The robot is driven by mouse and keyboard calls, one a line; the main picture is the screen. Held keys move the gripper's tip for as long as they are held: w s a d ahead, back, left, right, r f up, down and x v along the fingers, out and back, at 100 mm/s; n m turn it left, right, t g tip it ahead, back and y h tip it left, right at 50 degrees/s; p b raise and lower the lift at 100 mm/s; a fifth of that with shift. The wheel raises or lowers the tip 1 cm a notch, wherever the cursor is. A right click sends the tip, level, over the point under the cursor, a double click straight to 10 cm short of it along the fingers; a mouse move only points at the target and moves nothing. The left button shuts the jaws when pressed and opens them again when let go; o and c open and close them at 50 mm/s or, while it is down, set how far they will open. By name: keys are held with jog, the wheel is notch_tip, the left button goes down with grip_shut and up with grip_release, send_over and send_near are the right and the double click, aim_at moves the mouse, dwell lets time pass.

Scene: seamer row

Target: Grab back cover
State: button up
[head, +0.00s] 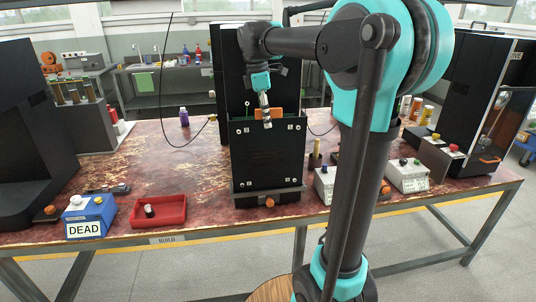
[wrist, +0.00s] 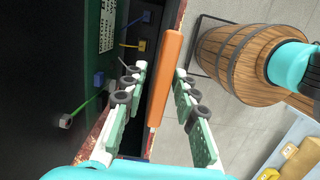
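The back cover (head: 268,160) is a black upright panel on the middle machine, with pale fasteners near its corners and an orange handle (head: 277,113) at its top. In the wrist view the orange handle (wrist: 166,75) runs lengthwise between the two fingers. My gripper (wrist: 160,70) is open, with one green-padded finger on each side of the handle and visible gaps to both. In the head view my gripper (head: 265,116) points down at the handle from above and partly covers it.
White button boxes (head: 408,176) stand right. Dark machines flank both sides.

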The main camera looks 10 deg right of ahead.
aim_at(270, 130)
jog(key=shift+d+f, duration=0.25)
jog(key=shift+f, duration=0.6)
jog(key=shift+d+f, duration=0.25)
jog(key=shift+f, duration=0.6)
jog(key=shift+d+f, duration=0.25)
jog(key=shift+f, duration=0.6)
grip_shut()
